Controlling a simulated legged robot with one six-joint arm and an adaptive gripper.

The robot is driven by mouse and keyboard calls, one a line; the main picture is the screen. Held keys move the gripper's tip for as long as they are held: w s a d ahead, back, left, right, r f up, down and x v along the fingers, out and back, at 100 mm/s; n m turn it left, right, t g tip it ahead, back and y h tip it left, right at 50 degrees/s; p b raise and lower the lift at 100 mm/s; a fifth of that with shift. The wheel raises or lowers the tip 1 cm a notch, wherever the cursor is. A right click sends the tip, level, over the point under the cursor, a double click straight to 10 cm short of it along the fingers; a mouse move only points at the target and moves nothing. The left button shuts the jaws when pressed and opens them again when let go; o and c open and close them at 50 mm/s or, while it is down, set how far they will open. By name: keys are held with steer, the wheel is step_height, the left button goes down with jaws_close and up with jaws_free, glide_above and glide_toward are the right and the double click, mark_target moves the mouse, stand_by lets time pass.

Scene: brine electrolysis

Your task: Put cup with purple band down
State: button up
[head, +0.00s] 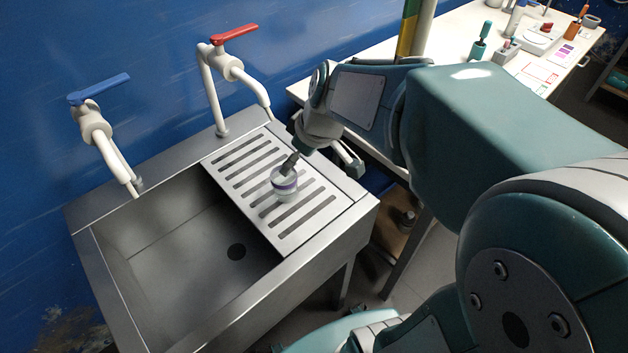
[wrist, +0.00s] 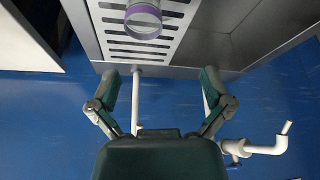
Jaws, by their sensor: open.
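The cup with the purple band (head: 284,186) is a small clear cup standing upright on the slatted drainboard (head: 238,168) of the steel sink. It also shows at the top of the wrist view (wrist: 143,21), beyond my fingertips and clear of both. My gripper (head: 321,164) is open and empty at the back right of the drainboard. One finger overlaps the cup's rim in the head view. Both spread fingers show in the wrist view (wrist: 160,76), with nothing between them at the tips.
The sink basin (head: 185,250) is empty, left of the drainboard. A blue-handled tap (head: 98,118) and a red-handled tap (head: 225,70) stand along the back wall. A white bench (head: 455,62) with lab items is at the upper right.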

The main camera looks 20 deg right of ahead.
steer(key=s+a+r+m+t+h, duration=0.1)
steer(key=s+r+m, duration=0.3)
steer(key=s, duration=0.9)
steer(key=shift+s+r+m+t+h, duration=0.4)
steer(key=shift+m+h, duration=0.4)
steer(key=shift+m, duration=0.4)
